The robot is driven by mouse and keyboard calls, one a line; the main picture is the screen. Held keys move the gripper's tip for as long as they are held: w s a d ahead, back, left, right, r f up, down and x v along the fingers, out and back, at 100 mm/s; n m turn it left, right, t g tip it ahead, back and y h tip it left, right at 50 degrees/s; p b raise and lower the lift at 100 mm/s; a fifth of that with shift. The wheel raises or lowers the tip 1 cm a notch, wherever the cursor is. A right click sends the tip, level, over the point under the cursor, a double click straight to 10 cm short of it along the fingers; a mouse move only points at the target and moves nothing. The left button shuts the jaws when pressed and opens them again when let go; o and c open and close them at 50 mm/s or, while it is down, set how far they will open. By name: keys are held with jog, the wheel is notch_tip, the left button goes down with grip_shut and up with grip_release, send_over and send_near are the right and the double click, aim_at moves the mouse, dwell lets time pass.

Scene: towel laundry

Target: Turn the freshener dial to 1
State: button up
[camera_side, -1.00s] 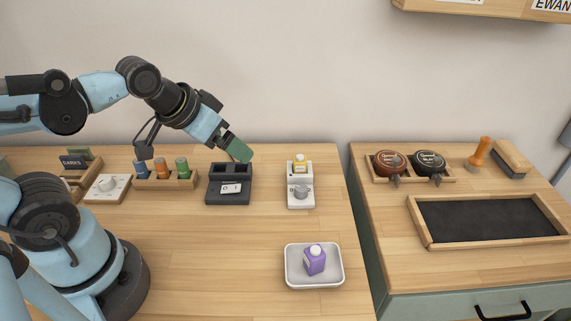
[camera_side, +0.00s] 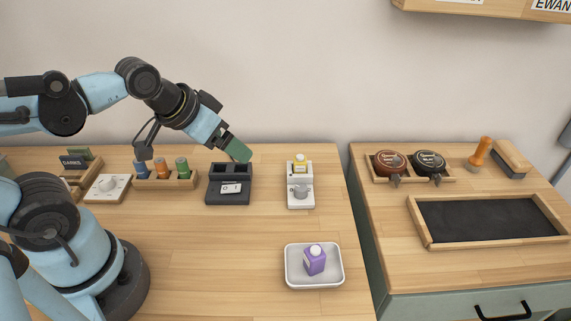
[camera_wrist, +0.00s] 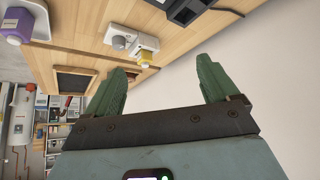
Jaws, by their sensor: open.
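A white freshener unit (camera_side: 300,203) stands on the wooden counter, right of the black switch box. It has a grey dial (camera_side: 300,191) on its front part and a yellow bottle (camera_side: 300,164) at its back. In the wrist view the dial (camera_wrist: 118,43) and the yellow bottle (camera_wrist: 146,59) show near the top, beyond one finger. The numbers around the dial are too small to read. My gripper (camera_side: 238,151) is open and empty, with green fingers (camera_wrist: 161,66). It hangs above the back of the black switch box, left of the freshener and apart from it.
The black switch box (camera_side: 229,198) stands below my gripper. A white tray (camera_side: 291,280) with a purple bottle (camera_side: 314,261) lies in front of the freshener. A rack of coloured bottles (camera_side: 187,184) and another white dial box (camera_side: 118,192) are left. The counter's middle is clear.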

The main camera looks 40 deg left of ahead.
aim_at(301, 187)
jog(key=shift+w+d+r, duration=0.1)
jog(key=shift+w+d, duration=0.2)
jog(key=shift+d, duration=0.1)
jog(key=c, duration=0.5)
jog(key=w+d+n+g, duration=0.1)
jog(key=d, duration=0.2)
jog(key=w+d+n+g+y, duration=0.1)
jog(key=w+d, duration=0.1)
jog(key=d, duration=0.1)
jog(key=w+d+n, duration=0.2)
jog(key=d, duration=0.2)
jog(key=shift+w+f+g+y, duration=0.2)
jog(key=shift+f+g+y, duration=0.1)
jog(key=shift+g, duration=0.1)
jog(key=shift+n, duration=0.3)
jog(key=x, duration=1.2)
jog(key=shift+d+f, duration=0.15)
jog(key=shift+d, duration=0.1)
grip_shut()
